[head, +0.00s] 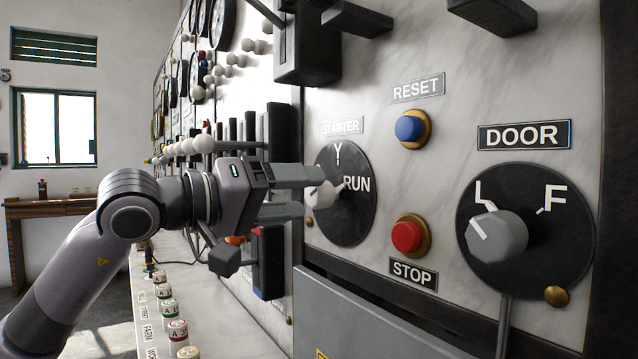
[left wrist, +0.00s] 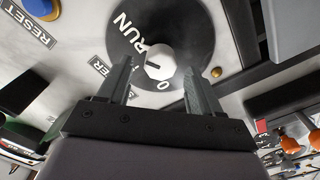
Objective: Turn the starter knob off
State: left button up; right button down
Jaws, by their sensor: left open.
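The starter knob (head: 322,196) is a light grey knob on a black round dial (head: 345,225) marked Y and RUN, under a STARTER label. It also shows in the left wrist view (left wrist: 159,62), where a 0 mark is visible on the dial. The knob's pointer direction seems near RUN, but part of it is hidden. My left gripper (head: 308,192) is open, its fingers reaching towards the dial on either side of the knob. In the left wrist view the fingertips (left wrist: 158,68) flank the knob with gaps; contact is not clear. My right gripper is not in view.
Right of the dial are a blue RESET button (head: 410,128), a red STOP button (head: 406,237) and a DOOR knob (head: 497,237) marked L and F. A grey box (head: 375,315) juts out below. Black upright bars and white knobs line the panel behind my arm.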

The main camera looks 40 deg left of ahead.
aim_at(310, 194)
pick_arm(q)
jog(key=shift+p+x, duration=0.3)
jog(key=shift+x, duration=0.8)
jog(key=shift+w+d, duration=0.3)
jog(key=shift+w, duration=0.35)
jog(key=c, duration=1.1)
jog(key=shift+o, duration=0.2)
